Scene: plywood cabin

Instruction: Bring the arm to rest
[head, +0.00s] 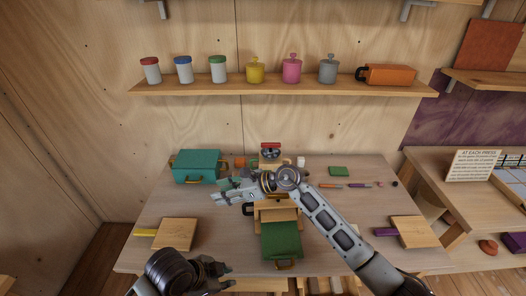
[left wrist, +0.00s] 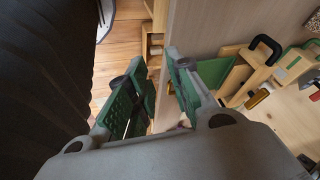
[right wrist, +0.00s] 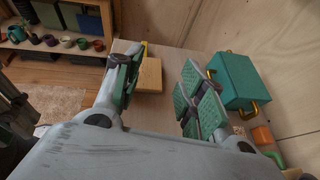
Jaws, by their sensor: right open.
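My right arm (head: 335,220) comes in from the lower right and reaches across the table (head: 350,259). My right gripper (head: 230,191) points left above the table, in front of the teal box (head: 196,166). In the right wrist view its fingers (right wrist: 158,72) are apart with nothing between them, and the teal box (right wrist: 239,82) is to their right. My left gripper (head: 220,276) is low at the table's front edge. In the left wrist view its fingers (left wrist: 158,75) are apart and empty, beside the table's edge.
A wooden box with a green panel (head: 281,240) stands at the front middle, below my right arm. Wooden blocks lie left (head: 175,234) and right (head: 412,230). A shelf (head: 290,88) with jars and canisters hangs above. A side table (head: 465,190) stands right.

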